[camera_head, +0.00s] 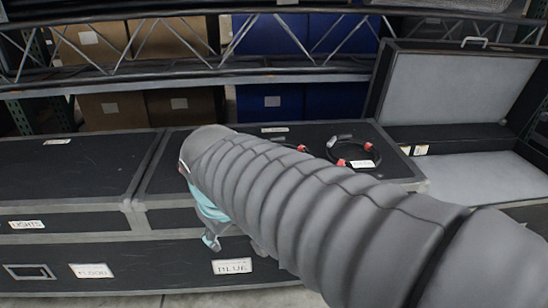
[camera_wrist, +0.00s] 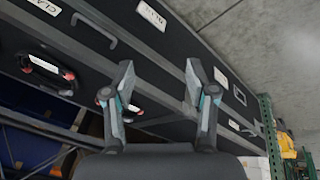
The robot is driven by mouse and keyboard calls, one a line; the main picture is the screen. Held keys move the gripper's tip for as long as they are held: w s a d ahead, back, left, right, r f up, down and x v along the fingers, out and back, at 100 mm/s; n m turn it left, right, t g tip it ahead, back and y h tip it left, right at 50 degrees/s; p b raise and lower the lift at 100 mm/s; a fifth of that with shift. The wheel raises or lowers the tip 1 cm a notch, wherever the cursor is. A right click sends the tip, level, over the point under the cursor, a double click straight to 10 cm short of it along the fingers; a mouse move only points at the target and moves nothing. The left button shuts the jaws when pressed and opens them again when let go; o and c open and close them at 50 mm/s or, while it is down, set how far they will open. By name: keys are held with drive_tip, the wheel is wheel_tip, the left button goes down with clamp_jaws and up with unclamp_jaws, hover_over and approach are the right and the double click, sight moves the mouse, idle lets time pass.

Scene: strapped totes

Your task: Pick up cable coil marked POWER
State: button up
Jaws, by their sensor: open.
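A black cable coil with red ends (camera_head: 352,145) lies on the lid of a dark case, with a small white tag whose text I cannot read. A second coil (camera_head: 301,147) lies to its left, mostly hidden behind my arm. In the wrist view one tagged coil (camera_wrist: 66,88) is at the left and another coil (camera_wrist: 136,109) shows behind my left finger. I cannot tell which coil is marked POWER. My gripper (camera_wrist: 158,78) is open and empty, apart from both coils. In the head view its teal part (camera_head: 211,225) hangs in front of the case.
The closed case (camera_head: 180,180) stands beside another closed case (camera_head: 70,165) at the left. An open case (camera_head: 450,90) with a raised grey-lined lid stands at the right. Shelves with brown boxes (camera_head: 110,110) and blue bins (camera_head: 270,103) are behind, with a metal truss across them.

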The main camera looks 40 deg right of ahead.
drive_tip(key=w+d+f+n+g+h, duration=0.1)
drive_tip(key=w+d+n+g+h, duration=0.2)
drive_tip(key=w+d, duration=0.3)
drive_tip(key=w+d+f+n+g+h, duration=0.2)
drive_tip(key=w+d+n+g+h, duration=0.1)
drive_tip(key=w+d, duration=0.4)
drive_tip(key=w+d+f+n+g+h, duration=0.1)
drive_tip(key=w+d+n+g+h, duration=0.3)
drive_tip(key=w, duration=0.8)
drive_tip(key=shift+w+d+f, duration=0.1)
drive_tip(key=shift+d+f, duration=0.05)
drive_tip(key=shift+d, duration=1)
drive_tip(key=x, duration=1.3)
drive_tip(key=shift+s+d, duration=0.25)
drive_tip(key=shift+d, duration=0.1)
clamp_jaws()
